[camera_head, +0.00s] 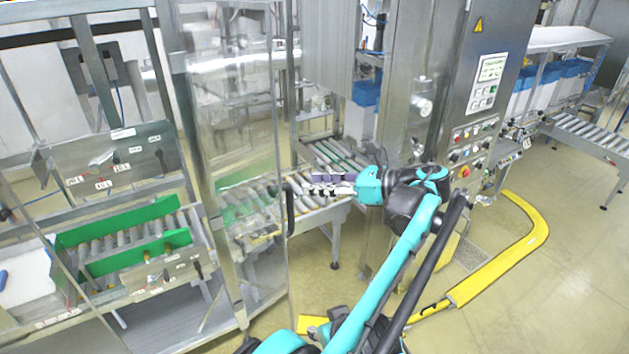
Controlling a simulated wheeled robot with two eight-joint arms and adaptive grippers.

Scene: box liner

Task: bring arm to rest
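My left arm (391,262), teal and black, reaches up from the bottom middle of the head view and bends left at its wrist. My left gripper (325,185) points left, in front of the roller conveyor (318,212) between the glass door and the steel machine column. Its fingers are small and seen from the side, with purple-grey and white-and-black parts. I cannot tell how far apart they are, and I see no object clearly held. My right gripper is not in view.
A transparent door (232,130) stands left of the gripper. A control panel (478,125) with buttons is on the machine to the right. A yellow floor guard (505,262) curves around the lower right. Open floor (575,275) lies at the far right.

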